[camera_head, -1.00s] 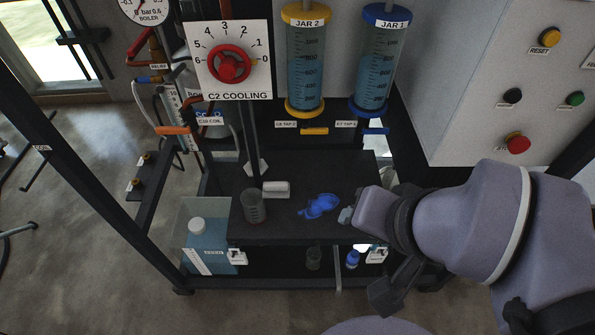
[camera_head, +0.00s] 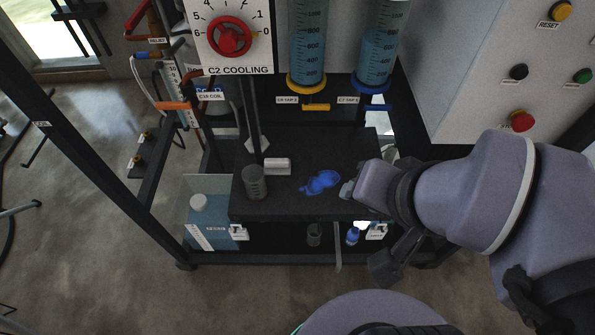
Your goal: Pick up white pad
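A small white block that looks like the white pad (camera_head: 277,166) lies on the black bench top (camera_head: 290,205), near its back left. A blue puddle-like patch (camera_head: 320,182) lies on the bench to its right. My gripper (camera_head: 347,190) is at the right of the bench, just right of the blue patch and apart from the pad. Its grey tip is small and partly hidden by my arm, so I cannot tell whether it is open or shut.
A grey beaker (camera_head: 255,183) stands left of the pad, with a thin dark upright post (camera_head: 254,115) behind. Blue-filled jars (camera_head: 307,45) hang above the bench at the back. A blue container (camera_head: 208,222) stands at lower left. A white panel with buttons (camera_head: 480,70) rises at right.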

